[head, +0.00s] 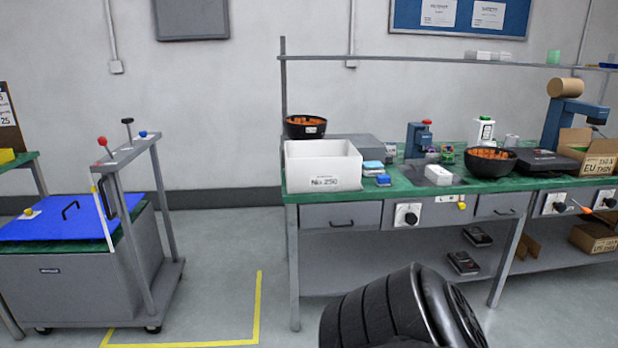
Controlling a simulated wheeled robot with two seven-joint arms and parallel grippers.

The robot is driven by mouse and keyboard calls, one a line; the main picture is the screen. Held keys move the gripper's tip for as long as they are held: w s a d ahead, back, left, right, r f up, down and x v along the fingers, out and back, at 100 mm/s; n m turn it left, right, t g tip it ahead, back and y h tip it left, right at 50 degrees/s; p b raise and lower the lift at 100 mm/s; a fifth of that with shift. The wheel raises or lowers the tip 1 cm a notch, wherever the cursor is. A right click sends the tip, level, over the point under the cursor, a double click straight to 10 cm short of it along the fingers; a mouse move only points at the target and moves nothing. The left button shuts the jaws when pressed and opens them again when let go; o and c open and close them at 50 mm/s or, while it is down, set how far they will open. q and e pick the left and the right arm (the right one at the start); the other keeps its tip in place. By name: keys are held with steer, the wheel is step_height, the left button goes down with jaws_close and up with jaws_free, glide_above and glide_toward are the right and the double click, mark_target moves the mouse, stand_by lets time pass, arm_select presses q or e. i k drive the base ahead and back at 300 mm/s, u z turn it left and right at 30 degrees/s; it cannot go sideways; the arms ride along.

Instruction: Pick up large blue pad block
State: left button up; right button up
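A small blue block (383,180) lies on the green bench top, just right of a white bin. Behind it is a light blue pad-like stack (373,168) with a paler layer. Which of these is the large blue pad block I cannot tell for sure at this size. Neither of my grippers shows in the head view.
The white bin (322,168) stands on the workbench (440,188) left of the blocks. A blue device (418,140), black bowls and a white box (438,174) stand to the right. A grey cart with a blue sheet (60,228) stands at left; floor between is clear.

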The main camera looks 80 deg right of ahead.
mark_target(381, 180)
steer(key=z, duration=3)
